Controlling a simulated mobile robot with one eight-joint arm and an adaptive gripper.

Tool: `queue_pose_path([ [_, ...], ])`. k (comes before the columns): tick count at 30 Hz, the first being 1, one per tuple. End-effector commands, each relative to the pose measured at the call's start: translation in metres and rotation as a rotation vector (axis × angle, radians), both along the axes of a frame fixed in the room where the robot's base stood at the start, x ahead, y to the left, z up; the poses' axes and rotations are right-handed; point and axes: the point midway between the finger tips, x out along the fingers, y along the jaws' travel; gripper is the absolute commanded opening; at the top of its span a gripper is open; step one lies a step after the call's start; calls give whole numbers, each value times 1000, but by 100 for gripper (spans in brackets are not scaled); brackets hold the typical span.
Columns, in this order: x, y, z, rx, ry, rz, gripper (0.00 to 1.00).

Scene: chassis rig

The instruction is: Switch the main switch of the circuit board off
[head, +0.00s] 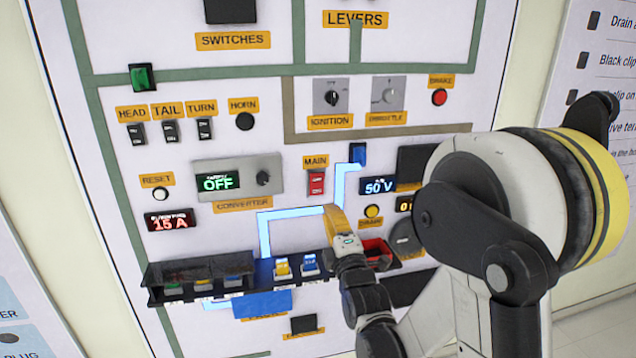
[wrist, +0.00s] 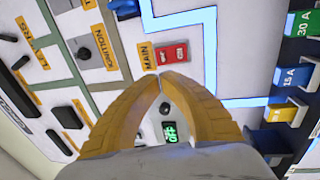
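The main switch (head: 316,184) is a small red rocker under an orange MAIN label, in the middle of the upright white circuit board (head: 300,90). In the wrist view the red switch (wrist: 171,54) lies just beyond my fingertips. My gripper (head: 331,210) has yellow fingers and is just below and slightly right of the switch in the head view. In the wrist view the fingertips of my gripper (wrist: 162,77) meet, with nothing between them. I cannot tell whether they touch the board. The lower fingers and wrist hide part of the board.
The converter (head: 238,181) with a green OFF display is left of the switch. A blue switch (head: 357,153) and a 50 V display (head: 379,186) are to its right. A dark fuse holder (head: 150,289) juts out below, and a red tray (head: 378,247) is beside my gripper.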

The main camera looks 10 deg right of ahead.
Motion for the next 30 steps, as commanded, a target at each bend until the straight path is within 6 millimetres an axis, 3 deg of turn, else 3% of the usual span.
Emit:
queue_pose_path([
  [12, 83, 0, 12, 0, 0, 0, 0],
  [18, 114, 0, 18, 0, 1, 0, 0],
  [24, 127, 0, 22, 1, 1, 0, 0],
  [30, 128, 0, 23, 1, 1, 0, 0],
])
